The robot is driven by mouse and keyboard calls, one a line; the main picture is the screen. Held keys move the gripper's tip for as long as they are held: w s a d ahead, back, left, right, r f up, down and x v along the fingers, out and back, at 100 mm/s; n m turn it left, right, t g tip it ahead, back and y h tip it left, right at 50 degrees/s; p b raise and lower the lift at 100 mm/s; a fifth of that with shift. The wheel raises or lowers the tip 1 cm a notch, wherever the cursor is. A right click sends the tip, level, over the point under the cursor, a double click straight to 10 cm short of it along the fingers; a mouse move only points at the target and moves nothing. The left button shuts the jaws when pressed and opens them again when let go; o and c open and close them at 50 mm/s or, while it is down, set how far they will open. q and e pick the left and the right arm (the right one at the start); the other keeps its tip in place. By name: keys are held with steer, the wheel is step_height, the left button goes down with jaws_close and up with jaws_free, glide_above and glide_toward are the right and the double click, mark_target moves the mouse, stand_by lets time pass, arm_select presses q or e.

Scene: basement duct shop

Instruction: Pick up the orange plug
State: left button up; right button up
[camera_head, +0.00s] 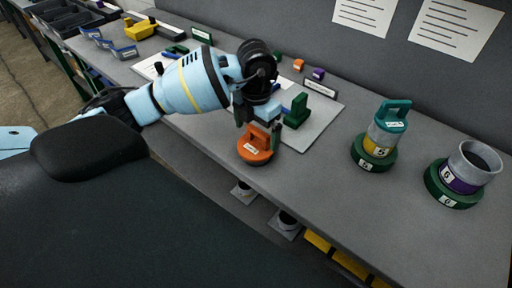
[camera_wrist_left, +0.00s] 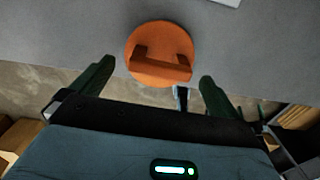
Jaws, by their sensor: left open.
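The orange plug (camera_head: 255,150) is a round disc with a raised handle and a pale label, standing near the front edge of the grey bench. In the left wrist view the orange plug (camera_wrist_left: 160,52) lies ahead of and between the fingers, its handle toward me. My left gripper (camera_head: 262,125) is above the plug, with its fingers pointing down on either side of the handle area. The left gripper (camera_wrist_left: 152,82) is open and shows nothing held between its dark green fingers. Whether a finger touches the plug cannot be told. My right gripper is in neither view.
To the right are a stack with a teal-handled plug (camera_head: 390,115) and a grey ring on a green base (camera_head: 453,190). Bins and a yellow piece (camera_head: 140,29) stand far left.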

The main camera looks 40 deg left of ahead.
arm_select(q)
steer(key=shift+f, duration=2)
steer(key=shift+c, duration=0.3)
steer(key=c, duration=0.7)
steer(key=shift+w, duration=0.1)
steer(key=shift+c, duration=0.3)
steer(key=shift+r, duration=0.2)
steer(key=shift+r, duration=0.6)
step_height(320, 180, up, 2)
steer(key=shift+r, duration=0.15)
steer(key=s+d, duration=0.3)
steer(key=s, duration=0.4)
steer(key=s+d+r, duration=0.1)
steer(key=s+d, duration=0.2)
steer(key=s, duration=0.4)
steer(key=shift+s+d, duration=0.2)
steer(key=shift+s, duration=0.15)
